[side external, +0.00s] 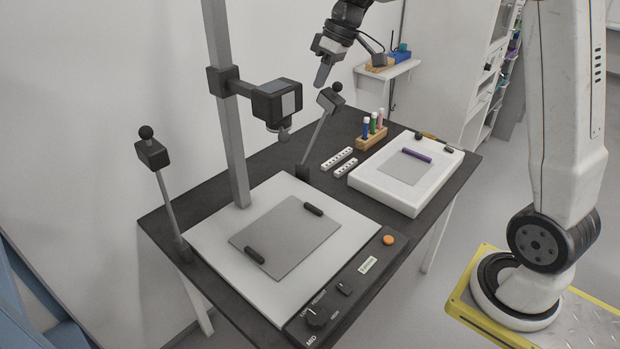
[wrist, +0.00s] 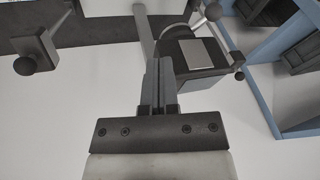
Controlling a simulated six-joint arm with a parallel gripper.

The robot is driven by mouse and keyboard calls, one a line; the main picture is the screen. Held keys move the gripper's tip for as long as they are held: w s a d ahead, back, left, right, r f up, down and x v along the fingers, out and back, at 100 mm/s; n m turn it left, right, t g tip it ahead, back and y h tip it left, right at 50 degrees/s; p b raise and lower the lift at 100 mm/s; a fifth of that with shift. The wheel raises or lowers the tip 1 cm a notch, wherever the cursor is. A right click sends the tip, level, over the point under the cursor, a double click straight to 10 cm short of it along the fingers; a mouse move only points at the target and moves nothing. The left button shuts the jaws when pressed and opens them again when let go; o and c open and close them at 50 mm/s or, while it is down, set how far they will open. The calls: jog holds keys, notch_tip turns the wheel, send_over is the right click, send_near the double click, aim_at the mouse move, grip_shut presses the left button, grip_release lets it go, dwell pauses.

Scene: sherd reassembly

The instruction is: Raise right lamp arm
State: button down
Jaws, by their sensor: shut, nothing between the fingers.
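The right lamp arm (side external: 316,138) is a thin grey rod rising from the back right edge of the copy stand. It leans to the right and carries a dark lamp head (side external: 328,100) with a black ball knob. My gripper (side external: 322,78) is shut and empty. It points down just above and left of that head in the side view; I cannot tell if they touch. The wrist view shows the shut fingers (wrist: 158,80). A dark head with a ball knob (wrist: 25,66) is at its left; I cannot tell which lamp it is.
The camera head (side external: 278,103) hangs from the grey column (side external: 226,120), left of my gripper. The left lamp arm (side external: 170,205) stands at the left. A light box (side external: 385,198), a vial rack (side external: 371,138) and white strips (side external: 338,158) lie to the right.

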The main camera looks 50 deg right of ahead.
aim_at(340, 90)
jog(key=s+a+f+m+h, duration=0.15)
jog(key=s+a+f, duration=0.25)
jog(key=s+f, duration=0.5)
jog(key=s+a+f+m+h, duration=0.15)
jog(key=s+a+f, duration=0.25)
jog(key=s+f, duration=0.5)
jog(key=w+d+n+t+h, duration=0.2)
jog(key=w+d+n+t, duration=0.65)
jog(key=w+d, duration=0.3)
jog(key=s+d+r+n+t+h, duration=0.2)
jog(key=d+r+n+t, duration=0.2)
jog(key=d+n+t, duration=0.3)
jog(key=d+t, duration=0.1)
jog(key=d, duration=0.2)
jog(key=shift+r+t, duration=0.3)
jog(key=shift+t, duration=0.05)
jog(key=x, duration=1.3)
jog(key=shift+w+d+r, duration=0.15)
jog(key=shift+w, duration=0.25)
